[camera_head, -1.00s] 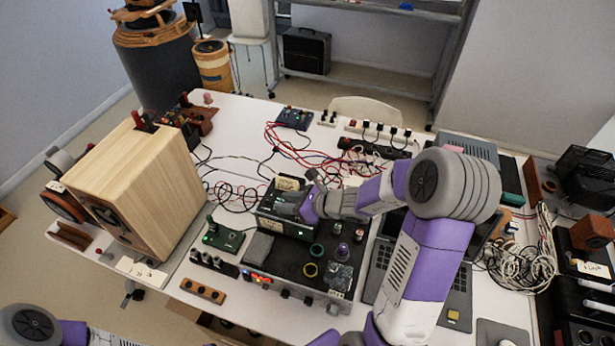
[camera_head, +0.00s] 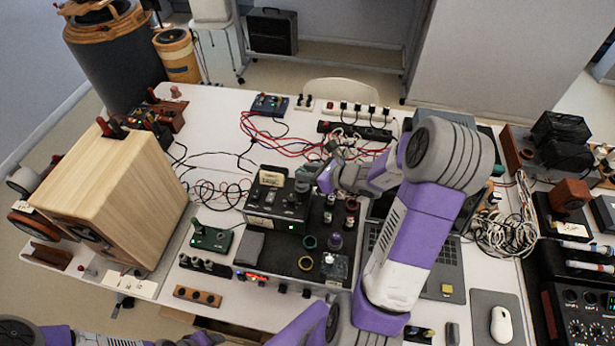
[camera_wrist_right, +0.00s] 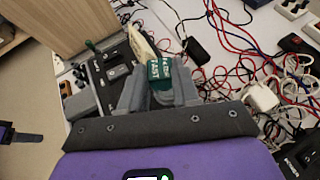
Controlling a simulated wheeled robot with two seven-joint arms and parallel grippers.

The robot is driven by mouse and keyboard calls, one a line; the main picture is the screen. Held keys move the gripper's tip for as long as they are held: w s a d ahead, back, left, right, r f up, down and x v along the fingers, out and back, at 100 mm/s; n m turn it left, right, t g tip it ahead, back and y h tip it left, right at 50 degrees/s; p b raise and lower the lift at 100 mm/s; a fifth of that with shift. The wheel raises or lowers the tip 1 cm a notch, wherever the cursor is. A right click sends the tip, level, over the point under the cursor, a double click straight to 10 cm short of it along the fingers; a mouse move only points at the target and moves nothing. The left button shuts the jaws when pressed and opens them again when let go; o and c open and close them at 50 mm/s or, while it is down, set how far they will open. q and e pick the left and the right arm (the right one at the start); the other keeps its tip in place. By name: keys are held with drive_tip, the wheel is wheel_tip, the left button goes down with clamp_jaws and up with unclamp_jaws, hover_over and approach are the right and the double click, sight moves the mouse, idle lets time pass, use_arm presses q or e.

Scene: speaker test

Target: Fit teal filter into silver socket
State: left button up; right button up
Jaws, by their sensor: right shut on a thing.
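My right gripper (camera_head: 312,176) is above the back right corner of a black box-shaped unit (camera_head: 262,222). In the right wrist view the gripper (camera_wrist_right: 158,90) is shut on the teal filter (camera_wrist_right: 160,70), a small block with white lettering, held between the fingers. In the head view I cannot make out the filter. I cannot pick out the silver socket for certain in either view. A dark and purple part at the left edge of the right wrist view looks like my left gripper (camera_wrist_right: 22,136); its jaws are unclear.
A black panel (camera_head: 285,262) carries a dark green ring (camera_head: 309,241), an amber ring (camera_head: 306,264) and a purple knob (camera_head: 335,241). A wooden speaker (camera_head: 130,195) stands left. Red and black cables lie behind; a laptop (camera_head: 440,262) is right.

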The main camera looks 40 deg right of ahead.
drive_tip(key=shift+f, duration=0.8)
drive_tip(key=shift+f+b, duration=0.4)
drive_tip(key=shift+b, duration=0.15)
drive_tip(key=o, duration=1)
drive_tip(key=shift+r, duration=0.1)
drive_tip(key=shift+r, duration=0.1)
